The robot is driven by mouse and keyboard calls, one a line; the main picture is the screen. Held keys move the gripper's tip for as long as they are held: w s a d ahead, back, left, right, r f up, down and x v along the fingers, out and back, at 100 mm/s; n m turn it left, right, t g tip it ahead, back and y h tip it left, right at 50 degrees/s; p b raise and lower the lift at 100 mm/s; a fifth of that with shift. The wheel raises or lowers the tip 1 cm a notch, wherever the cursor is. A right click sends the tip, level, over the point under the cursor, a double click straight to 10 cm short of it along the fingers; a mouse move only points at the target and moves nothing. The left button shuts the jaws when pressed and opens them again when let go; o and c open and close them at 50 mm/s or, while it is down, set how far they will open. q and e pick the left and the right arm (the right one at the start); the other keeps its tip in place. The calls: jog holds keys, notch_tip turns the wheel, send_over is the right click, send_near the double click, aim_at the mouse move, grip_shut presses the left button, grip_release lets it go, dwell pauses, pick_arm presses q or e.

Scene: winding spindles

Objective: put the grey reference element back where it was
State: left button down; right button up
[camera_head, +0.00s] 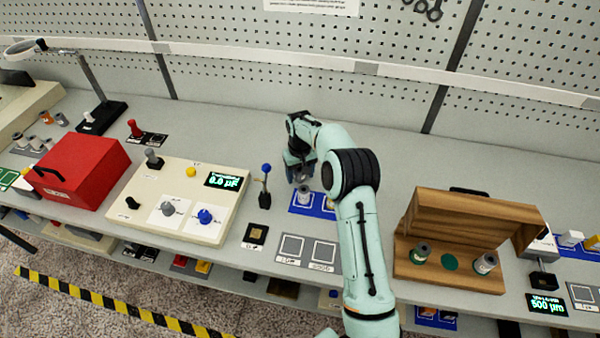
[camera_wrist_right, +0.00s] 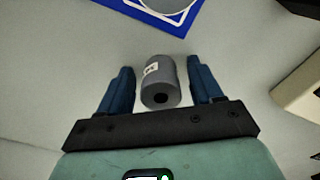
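A grey cylinder (camera_wrist_right: 160,85) with a small white label and a dark hole in its end lies between the fingers of my right gripper (camera_wrist_right: 161,88). A narrow gap shows on each side of it, so the fingers are open around it. In the head view my right gripper (camera_head: 300,160) is low over the table, just behind a blue mat (camera_head: 294,208). A grey piece (camera_head: 303,192) stands on the left part of that mat. The mat's edge (camera_wrist_right: 138,16) shows at the top of the wrist view. My left gripper is not in view.
A beige panel (camera_head: 150,217) with knobs and a display stands to the left, beside a red box (camera_head: 80,170). A blue-tipped lever (camera_head: 265,185) stands close to the mat's left. A wooden stand (camera_head: 455,275) holding grey spools is at right. Square pads (camera_head: 290,247) lie in front.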

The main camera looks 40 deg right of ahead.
notch_tip(320, 180, up, 11)
jog(key=shift+r, duration=0.1)
jog(key=shift+o, duration=0.4)
jog(key=shift+r, duration=0.35)
jog(key=t+h+b, duration=0.1)
jog(key=t+b, duration=0.3)
jog(key=b, duration=0.2)
send_near(300, 169)
jog(key=x, duration=0.6)
jog(key=shift+s+d+f, duration=0.15)
jog(key=shift+d+f, duration=0.15)
jog(key=shift+w+a+p+x, duration=0.1)
jog(key=shift+w+p+x, duration=0.1)
jog(key=shift+x, duration=1.2)
jog(key=shift+w+a+p+x, duration=0.15)
jog(key=shift+p+x, duration=0.05)
jog(key=shift+x, duration=1.15)
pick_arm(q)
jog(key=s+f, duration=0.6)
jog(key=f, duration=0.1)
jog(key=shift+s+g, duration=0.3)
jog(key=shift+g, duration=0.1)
pick_arm(e)
jog(key=shift+r, duration=0.15)
jog(key=shift+c, duration=0.3)
